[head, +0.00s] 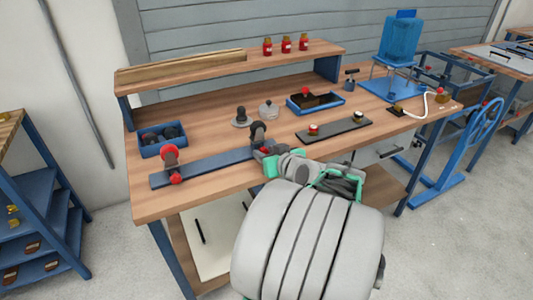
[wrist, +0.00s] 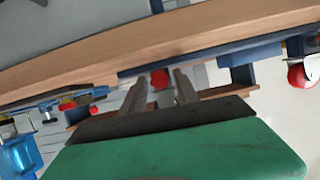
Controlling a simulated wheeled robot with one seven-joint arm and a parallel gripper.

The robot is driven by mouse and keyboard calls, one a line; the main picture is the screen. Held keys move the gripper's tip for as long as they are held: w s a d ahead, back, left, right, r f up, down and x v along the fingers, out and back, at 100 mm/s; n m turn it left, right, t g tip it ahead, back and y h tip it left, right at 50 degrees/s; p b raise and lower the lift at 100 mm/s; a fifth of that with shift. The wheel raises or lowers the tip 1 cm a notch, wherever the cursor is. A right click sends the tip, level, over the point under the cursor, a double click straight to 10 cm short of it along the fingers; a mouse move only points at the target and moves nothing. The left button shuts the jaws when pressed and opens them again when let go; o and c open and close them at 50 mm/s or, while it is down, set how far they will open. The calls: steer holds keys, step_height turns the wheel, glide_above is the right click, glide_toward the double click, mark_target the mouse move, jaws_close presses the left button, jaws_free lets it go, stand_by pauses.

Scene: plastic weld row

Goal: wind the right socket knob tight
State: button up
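A long dark blue rail (head: 215,166) lies along the front of the workbench and carries two upright dark sockets with red knobs. The right socket (head: 257,133) has its red knob (head: 265,149) low on its front side, partly hidden by my gripper (head: 272,160). In the wrist view the right knob (wrist: 160,79) sits between the tips of my gripper's two dark fingers (wrist: 162,84). The fingers are apart, with a narrow gap seen on each side of the knob. The left socket's red knobs (head: 171,154) are well to the left; one shows in the wrist view (wrist: 302,74).
A blue bin (head: 162,147) of dark parts stands behind the left socket. A raised wooden shelf (head: 290,57) runs along the back.

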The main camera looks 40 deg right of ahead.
jaws_close()
stand_by(0.5)
steer(key=shift+s+d+m+t+y+p, duration=0.1)
steer(key=shift+m+t+y+p, duration=0.1)
steer(key=shift+m+y, duration=0.35)
steer(key=shift+d+m+t+y+p, duration=0.1)
steer(key=shift+m+y+p, duration=0.2)
steer(key=shift+m, duration=0.35)
steer(key=shift+d+m+t+y+p, duration=0.1)
steer(key=shift+m+t+y+p, duration=0.55)
steer(key=shift+m, duration=0.65)
steer(key=shift+f+y, duration=0.1)
steer(key=shift+y, duration=0.2)
steer(key=shift+o, duration=1.5)
jaws_free()
